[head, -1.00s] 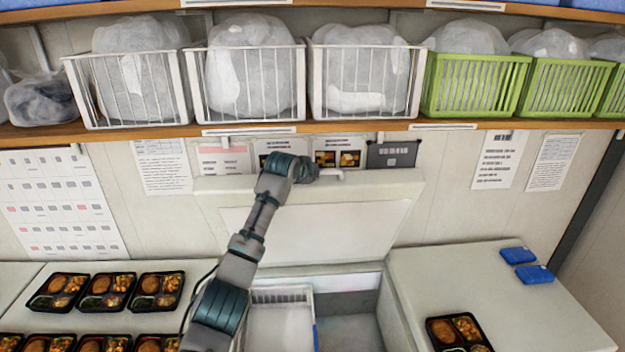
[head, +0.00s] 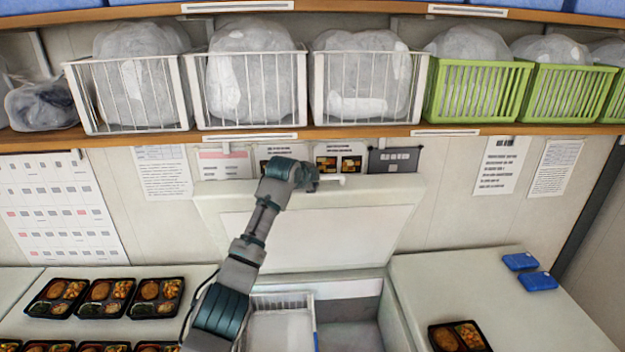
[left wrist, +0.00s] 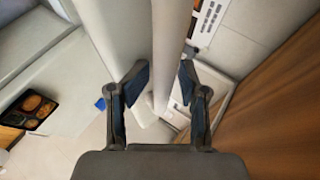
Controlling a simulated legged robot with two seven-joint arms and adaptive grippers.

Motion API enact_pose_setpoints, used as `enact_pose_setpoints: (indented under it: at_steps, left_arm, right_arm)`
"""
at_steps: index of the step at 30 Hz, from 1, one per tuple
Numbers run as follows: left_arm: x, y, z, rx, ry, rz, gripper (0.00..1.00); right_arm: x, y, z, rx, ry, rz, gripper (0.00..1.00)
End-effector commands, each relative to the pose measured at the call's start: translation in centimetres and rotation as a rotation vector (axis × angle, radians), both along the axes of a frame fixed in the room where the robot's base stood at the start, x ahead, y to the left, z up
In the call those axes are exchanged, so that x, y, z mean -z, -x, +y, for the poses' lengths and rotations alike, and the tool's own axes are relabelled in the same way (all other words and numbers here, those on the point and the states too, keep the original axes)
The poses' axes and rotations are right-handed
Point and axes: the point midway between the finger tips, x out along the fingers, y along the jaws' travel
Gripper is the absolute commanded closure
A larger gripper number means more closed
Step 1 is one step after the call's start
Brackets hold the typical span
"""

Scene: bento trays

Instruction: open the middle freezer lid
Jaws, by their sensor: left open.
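The middle freezer lid (head: 400,205) stands raised and nearly upright at the wall, its pale inner panel facing me. The freezer well (head: 352,330) below it is uncovered. My left gripper (head: 314,181) is at the lid's top edge, beside a small white handle (head: 334,181). In the left wrist view my left gripper (left wrist: 168,80) is open, with a pale edge, seemingly the lid's (left wrist: 172,40), running between and beyond its fingers. I cannot tell whether the fingers touch it. My right gripper is in neither view.
A white wire basket (head: 282,300) sits in the well. Bento trays (head: 105,298) cover the left counter. Another bento tray (head: 458,337) and blue packs (head: 537,281) lie on the right counter. A wooden shelf (head: 330,132) with baskets runs above the lid.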

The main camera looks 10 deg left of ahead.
Motion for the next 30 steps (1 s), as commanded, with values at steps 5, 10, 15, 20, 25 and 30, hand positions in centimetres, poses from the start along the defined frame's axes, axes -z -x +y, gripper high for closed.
enact_pose_setpoints:
  at_steps: [5, 10, 15, 20, 25, 30]
  left_arm:
    - [-0.5, 0.6, 0.2, 0.0, 0.001, -0.002, 0.57]
    - [-1.5, 2.4, 0.5, 0.0, -0.001, -0.003, 0.57]
    - [-3.3, 5.2, 0.9, 0.001, -0.002, -0.004, 0.57]
    - [-4.8, 7.8, 1.4, 0.0, -0.002, -0.001, 0.57]
    - [-5.8, 9.4, 1.7, 0.0, -0.001, 0.002, 0.57]
    - [-6.0, 9.8, 1.7, 0.0, -0.001, 0.003, 0.57]
  right_arm:
    - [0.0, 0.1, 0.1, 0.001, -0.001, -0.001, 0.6]
    - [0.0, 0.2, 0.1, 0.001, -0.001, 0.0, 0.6]
    - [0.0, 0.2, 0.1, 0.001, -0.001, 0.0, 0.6]
    - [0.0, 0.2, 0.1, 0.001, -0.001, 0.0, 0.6]
    - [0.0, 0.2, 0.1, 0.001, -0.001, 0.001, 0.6]
    - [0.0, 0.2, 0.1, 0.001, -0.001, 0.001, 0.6]
